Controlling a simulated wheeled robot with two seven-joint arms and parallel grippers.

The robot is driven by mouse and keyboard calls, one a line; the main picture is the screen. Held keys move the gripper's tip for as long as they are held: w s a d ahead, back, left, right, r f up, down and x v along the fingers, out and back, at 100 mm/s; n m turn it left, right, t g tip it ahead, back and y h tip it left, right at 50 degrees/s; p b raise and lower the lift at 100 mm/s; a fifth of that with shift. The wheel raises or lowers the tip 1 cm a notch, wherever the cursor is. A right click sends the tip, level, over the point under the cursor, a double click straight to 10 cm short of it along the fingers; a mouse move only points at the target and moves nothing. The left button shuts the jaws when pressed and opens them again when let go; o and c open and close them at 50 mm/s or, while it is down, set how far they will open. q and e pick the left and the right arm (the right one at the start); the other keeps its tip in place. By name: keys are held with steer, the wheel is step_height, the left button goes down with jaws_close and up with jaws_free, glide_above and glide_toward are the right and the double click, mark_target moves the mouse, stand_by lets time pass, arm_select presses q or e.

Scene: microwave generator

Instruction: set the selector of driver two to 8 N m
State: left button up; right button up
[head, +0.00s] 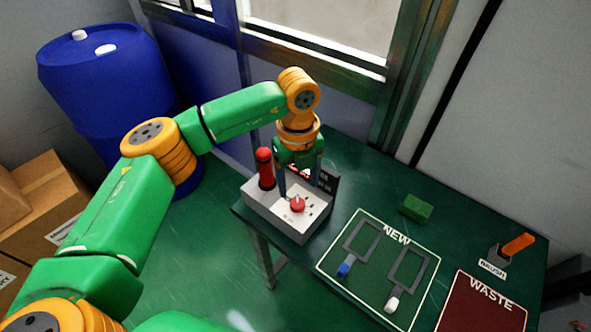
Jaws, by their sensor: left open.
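A light grey box (274,217) stands at the left end of the green table. On its top face is a round red selector knob (298,204) with small marks around it, too small to read. A red-handled driver (265,168) stands upright at the back left of the box. My left gripper (301,187) points down over the box. Its fingers are open, one on each side above the knob, and I cannot tell whether they touch it. A dark sign (327,180) behind the box is partly hidden by the gripper. My right gripper is not in view.
On the green table (350,175) lie a mat marked NEW (397,236) with blue-ended and white-ended tools, a green block (416,208), a holder with an orange handle (518,244) and a dark red WASTE mat (480,306). A window frame rises behind the table.

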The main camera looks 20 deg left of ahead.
mark_target(298, 203)
arm_select(q)
steer(key=shift+w+a+f+p, duration=0.15)
steer(key=shift+f+p, duration=0.1)
steer(key=shift+f, duration=0.15)
steer(key=shift+a+f+p, duration=0.15)
steer(key=shift+f+p, duration=0.05)
steer(key=shift+f, duration=0.15)
steer(key=f, duration=0.2)
steer(key=s+d+f+p, duration=0.1)
steer(key=f, duration=0.1)
steer(key=shift+a+f, duration=0.1)
steer(key=shift+f, duration=0.3)
steer(key=shift+w+a+f, duration=0.1)
steer(key=shift+w+f, duration=0.1)
steer(key=shift+w, duration=0.05)
jaws_close()
